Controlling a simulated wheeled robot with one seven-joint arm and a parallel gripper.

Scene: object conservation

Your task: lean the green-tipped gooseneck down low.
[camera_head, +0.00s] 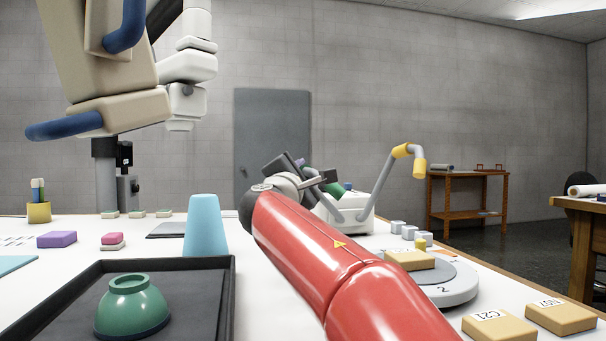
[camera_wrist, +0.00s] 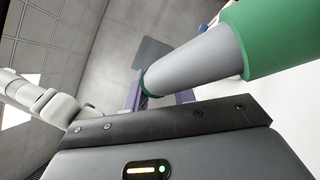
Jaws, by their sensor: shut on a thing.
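The green-tipped gooseneck (camera_head: 333,189) rises from a white base (camera_head: 352,222) right of centre, partly hidden by my red arm. In the wrist view its grey length (camera_wrist: 195,60) with green sections (camera_wrist: 275,38) slants across the upper right. My gripper (camera_head: 312,173) is at the green end, shut on it; the dark gripper body also fills the bottom of the wrist view (camera_wrist: 165,128) and hides part of the contact. A second gooseneck with a yellow tip (camera_head: 419,168) stands bent over on the right of the same base.
A grey turntable (camera_head: 452,288) with a tan block (camera_head: 410,260) is right of my arm. Small grey cubes (camera_head: 397,227) stand behind it. Left are a blue cup (camera_head: 205,228) and a black tray (camera_head: 222,310) with a green bowl (camera_head: 130,305). Labelled tan blocks (camera_head: 560,318) lie front right.

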